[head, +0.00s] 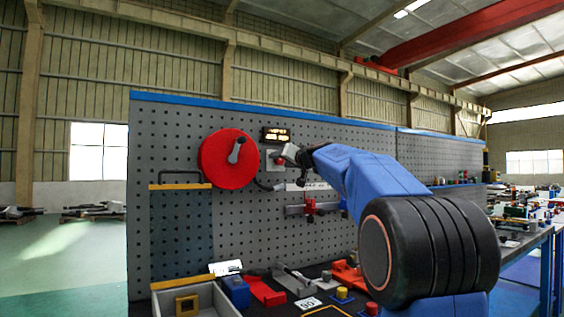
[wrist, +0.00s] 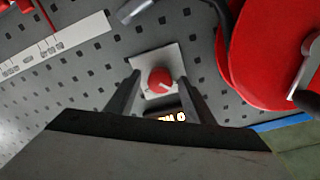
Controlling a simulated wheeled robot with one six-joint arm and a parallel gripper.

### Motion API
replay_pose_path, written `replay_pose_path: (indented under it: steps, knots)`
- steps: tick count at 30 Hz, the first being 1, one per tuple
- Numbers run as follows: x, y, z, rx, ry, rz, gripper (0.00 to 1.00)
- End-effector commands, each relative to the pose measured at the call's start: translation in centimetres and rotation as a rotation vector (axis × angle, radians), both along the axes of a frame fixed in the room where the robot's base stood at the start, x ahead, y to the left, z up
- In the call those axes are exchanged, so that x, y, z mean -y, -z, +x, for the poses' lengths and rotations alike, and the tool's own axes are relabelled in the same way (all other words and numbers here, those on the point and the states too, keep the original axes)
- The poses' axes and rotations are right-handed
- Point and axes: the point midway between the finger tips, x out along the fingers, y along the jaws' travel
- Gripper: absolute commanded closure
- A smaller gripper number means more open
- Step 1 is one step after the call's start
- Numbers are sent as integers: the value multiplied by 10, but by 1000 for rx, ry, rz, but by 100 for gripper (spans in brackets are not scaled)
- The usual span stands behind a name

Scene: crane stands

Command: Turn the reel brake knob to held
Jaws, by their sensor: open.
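The reel brake knob (wrist: 160,80) is a small red round knob with a white mark, on a pale square plate (wrist: 172,58). In the wrist view the mark points toward the lower right. My gripper (wrist: 159,75) is open, its two dark fingers on either side of the knob with visible gaps; I cannot tell how far the tips reach in depth. In the head view my gripper (head: 290,155) is at the plate (head: 273,166) and partly hides the knob. The red reel (head: 221,165) with a grey crank handle is left of it; it also shows in the wrist view (wrist: 255,55).
A lit sign (head: 276,135) is above the knob; its text is unclear. A pale scale strip (wrist: 60,45) and a red slider (head: 310,206) are on the grey pegboard (head: 175,125) nearby. A grey bin (head: 215,297) and loose parts lie on the bench below.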

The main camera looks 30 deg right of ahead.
Motion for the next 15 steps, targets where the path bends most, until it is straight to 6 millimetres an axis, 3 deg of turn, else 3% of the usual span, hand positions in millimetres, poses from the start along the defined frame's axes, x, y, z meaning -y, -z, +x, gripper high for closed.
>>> replay_pose_path:
  steps: [2,7,15]
  knots:
    - [0,0,0,0,0,0,54]
    - [0,0,0,0,0,0,93]
    - [0,0,0,-1,0,16,93]
